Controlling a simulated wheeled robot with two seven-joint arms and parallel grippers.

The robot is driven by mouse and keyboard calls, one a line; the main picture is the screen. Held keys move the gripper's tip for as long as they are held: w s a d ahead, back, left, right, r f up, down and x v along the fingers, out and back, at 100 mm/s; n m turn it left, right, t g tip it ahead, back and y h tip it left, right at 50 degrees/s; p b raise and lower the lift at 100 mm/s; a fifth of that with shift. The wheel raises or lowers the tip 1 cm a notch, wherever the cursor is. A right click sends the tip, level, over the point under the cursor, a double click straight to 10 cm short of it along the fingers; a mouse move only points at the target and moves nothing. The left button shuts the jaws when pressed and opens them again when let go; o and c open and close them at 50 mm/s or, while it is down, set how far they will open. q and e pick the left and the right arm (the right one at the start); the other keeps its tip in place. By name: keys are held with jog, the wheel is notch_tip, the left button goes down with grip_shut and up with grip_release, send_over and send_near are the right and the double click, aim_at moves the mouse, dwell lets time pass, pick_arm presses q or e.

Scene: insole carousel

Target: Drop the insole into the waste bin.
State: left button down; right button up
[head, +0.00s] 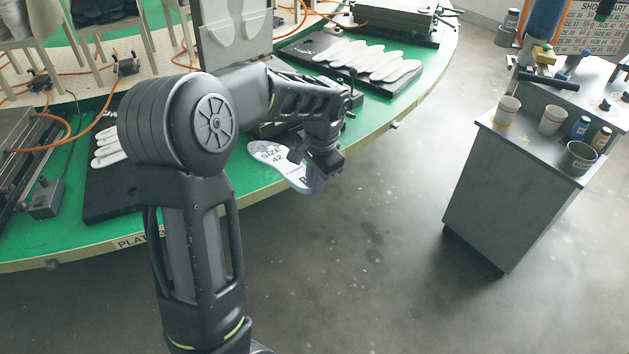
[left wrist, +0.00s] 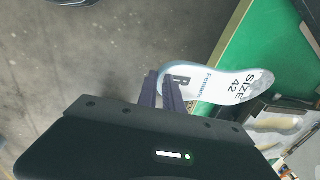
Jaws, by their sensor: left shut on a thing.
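A white and pale blue insole (head: 268,155) marked "SIZE 42" is at the green carousel's front edge in the head view. My left gripper (head: 314,178) is shut on one end of it, just beyond the edge. In the left wrist view the insole (left wrist: 228,86) sticks out to the right from between the fingers (left wrist: 163,88), partly over grey floor and partly over the green top. I cannot tell its height above the table. No waste bin can be made out in either view. My right gripper is not in view.
The green carousel (head: 395,112) carries a black tray (head: 322,62) with several white insoles, and another black tray (head: 108,192) at left. A grey cabinet (head: 505,195) with cups and bottles stands at right. The floor (head: 400,240) between is clear.

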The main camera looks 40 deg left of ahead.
pick_arm(q)
jog(key=d+f+n, duration=0.3)
jog(key=d+f, duration=1.2)
jog(key=d, duration=0.2)
jog(key=shift+d+f, duration=0.2)
jog(key=shift+d, duration=0.15)
